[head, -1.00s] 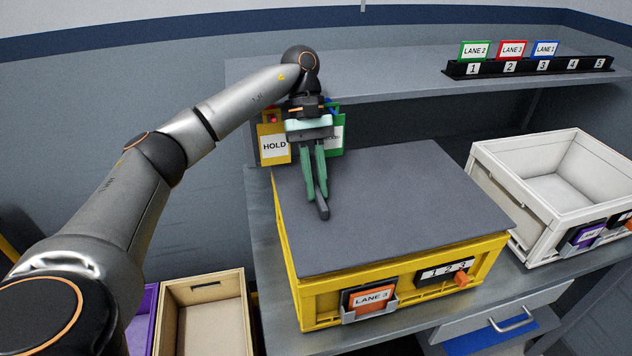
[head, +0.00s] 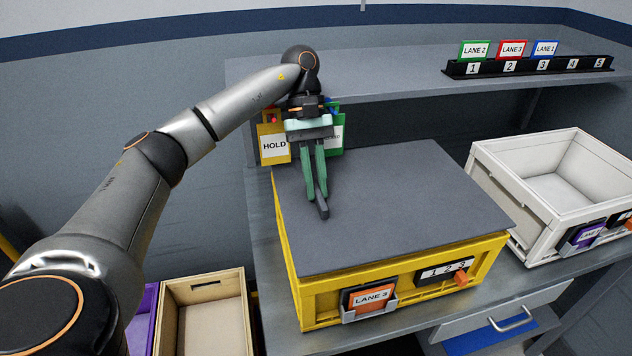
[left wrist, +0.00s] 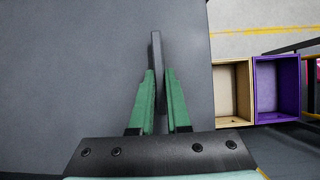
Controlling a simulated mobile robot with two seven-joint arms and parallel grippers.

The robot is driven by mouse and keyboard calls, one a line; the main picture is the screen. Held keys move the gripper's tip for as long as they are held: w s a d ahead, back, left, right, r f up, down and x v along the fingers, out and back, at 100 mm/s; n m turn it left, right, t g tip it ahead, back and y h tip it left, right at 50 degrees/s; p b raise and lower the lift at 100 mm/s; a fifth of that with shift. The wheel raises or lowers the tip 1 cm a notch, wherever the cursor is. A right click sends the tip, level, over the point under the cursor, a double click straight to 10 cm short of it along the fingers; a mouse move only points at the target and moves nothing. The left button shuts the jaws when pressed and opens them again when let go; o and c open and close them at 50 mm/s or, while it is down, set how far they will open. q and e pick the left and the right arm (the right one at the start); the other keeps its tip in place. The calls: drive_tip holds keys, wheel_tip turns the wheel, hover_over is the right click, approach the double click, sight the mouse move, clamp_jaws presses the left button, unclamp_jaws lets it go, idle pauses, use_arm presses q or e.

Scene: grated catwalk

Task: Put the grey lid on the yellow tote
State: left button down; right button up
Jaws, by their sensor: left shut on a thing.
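The grey lid (head: 400,205) lies over the top of the yellow tote (head: 480,268), covering its opening. The lid looks flat and its edges run close to the tote's rim; I cannot tell whether it is fully seated. My left gripper (head: 317,196) is shut on the dark bar handle on the lid, near its back left part. In the left wrist view the green fingers of the left gripper (left wrist: 159,80) stand on both sides of the handle (left wrist: 156,50), with the grey lid (left wrist: 80,70) beneath. My right gripper is not in view.
A white tote (head: 560,190) stands open to the right on the bench. A shelf above holds a black rack (head: 530,68) with lane cards. A HOLD sign (head: 274,146) hangs behind the gripper. Tan (head: 205,310) and purple (head: 142,318) bins stand lower left.

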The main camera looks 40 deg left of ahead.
use_arm(q)
drive_tip(key=shift+f+b, duration=0.65)
drive_tip(key=shift+f, duration=0.25)
idle(3.3)
drive_tip(key=shift+c, duration=2)
unclamp_jaws()
drive_tip(key=shift+f, duration=0.1)
wheel_tip(320, 180, up, 5)
drive_tip(key=p, duration=0.4)
drive_tip(key=shift+f, duration=0.15)
drive_tip(key=shift+r, duration=1.2)
